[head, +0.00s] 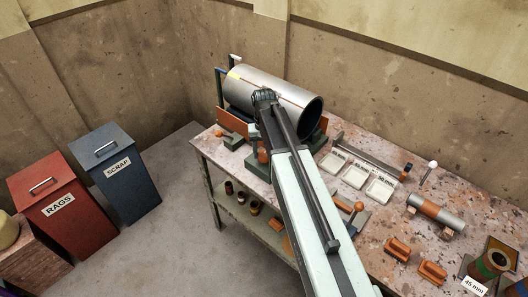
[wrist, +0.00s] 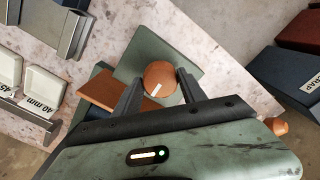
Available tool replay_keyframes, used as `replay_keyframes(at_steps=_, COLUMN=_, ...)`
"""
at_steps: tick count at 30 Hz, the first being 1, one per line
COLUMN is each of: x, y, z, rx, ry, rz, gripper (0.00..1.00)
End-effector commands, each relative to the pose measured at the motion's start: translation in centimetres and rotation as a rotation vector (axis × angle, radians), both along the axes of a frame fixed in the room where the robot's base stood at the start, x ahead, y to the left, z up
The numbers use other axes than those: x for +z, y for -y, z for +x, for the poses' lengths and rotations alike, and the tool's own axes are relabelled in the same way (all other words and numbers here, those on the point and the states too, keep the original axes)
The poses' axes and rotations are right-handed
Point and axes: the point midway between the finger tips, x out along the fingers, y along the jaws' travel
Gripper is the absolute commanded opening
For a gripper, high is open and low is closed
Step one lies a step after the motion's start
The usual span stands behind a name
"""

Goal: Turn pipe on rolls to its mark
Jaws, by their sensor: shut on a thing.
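A large grey metal pipe (head: 262,88) lies on its roll stand (head: 237,122) at the back of the bench, its dark open end facing right. My gripper (wrist: 158,84) is shut on a round orange-brown knob (wrist: 159,77) with a white stripe on top. The knob stands over a green plate (wrist: 150,50). In the head view the knob (head: 263,156) shows below my arm, in front of the pipe. My arm hides part of the pipe and stand.
White labelled trays (head: 356,175) lie right of the pipe. Red RAGS (head: 47,205) and blue SCRAP (head: 117,178) bins stand on the floor at left.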

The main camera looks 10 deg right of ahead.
Motion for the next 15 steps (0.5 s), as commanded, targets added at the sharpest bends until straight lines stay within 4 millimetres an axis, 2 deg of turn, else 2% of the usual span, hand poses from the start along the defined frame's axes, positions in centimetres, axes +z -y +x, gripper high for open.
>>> replay_keyframes(at_steps=6, x=0.02, y=-0.04, z=0.06, rx=-0.128, ry=0.002, rz=0.0, gripper=0.08)
replay_keyframes(at_steps=15, x=0.02, y=-0.06, z=0.08, rx=-0.219, ry=0.002, rz=0.0, gripper=0.08)
